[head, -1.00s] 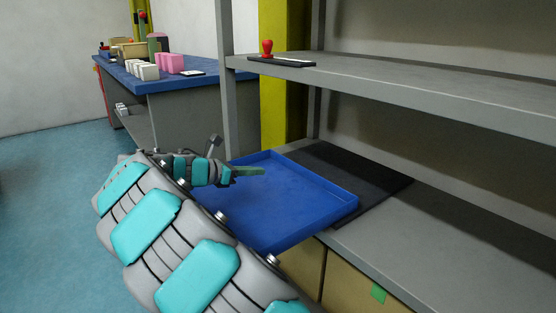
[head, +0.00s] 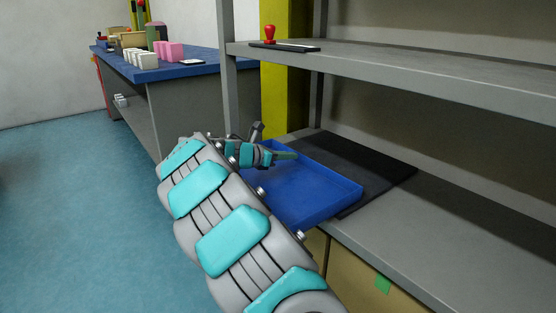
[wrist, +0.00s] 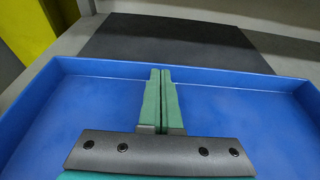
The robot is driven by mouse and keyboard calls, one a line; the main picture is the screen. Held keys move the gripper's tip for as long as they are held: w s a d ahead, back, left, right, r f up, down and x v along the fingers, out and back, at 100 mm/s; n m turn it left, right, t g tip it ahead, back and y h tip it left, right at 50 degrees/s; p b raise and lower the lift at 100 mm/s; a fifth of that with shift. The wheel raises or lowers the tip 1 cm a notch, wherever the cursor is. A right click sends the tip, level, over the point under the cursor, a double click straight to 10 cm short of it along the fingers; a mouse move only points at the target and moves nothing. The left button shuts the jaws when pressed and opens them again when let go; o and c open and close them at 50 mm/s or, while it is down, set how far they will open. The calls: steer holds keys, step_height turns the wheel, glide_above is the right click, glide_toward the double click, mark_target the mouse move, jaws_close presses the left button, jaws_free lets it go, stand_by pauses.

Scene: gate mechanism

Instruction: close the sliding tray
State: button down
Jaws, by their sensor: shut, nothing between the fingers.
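The sliding tray is a blue, shallow, open-topped tray (head: 315,188) that sticks out from the grey shelf over its front edge. Its far end lies by a dark mat (head: 368,168) on the shelf. The tray also fills much of the wrist view (wrist: 240,110), and looks empty. My gripper (head: 290,155) is over the tray, near its far left side in the head view. In the wrist view its two green fingers (wrist: 162,78) are together, with nothing between them, and point at the tray's far wall. I cannot tell whether they touch it. My arm hides the tray's near left part.
A grey shelf board (head: 400,75) runs above the tray, with a red-knobbed stamp (head: 270,36) on it. A grey upright post (head: 228,80) and a yellow column (head: 273,95) stand behind the tray. Brown boxes (head: 345,270) are below. The blue floor at left is clear.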

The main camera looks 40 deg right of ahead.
steer(key=shift+d, duration=0.45)
steer(key=shift+d, duration=0.15)
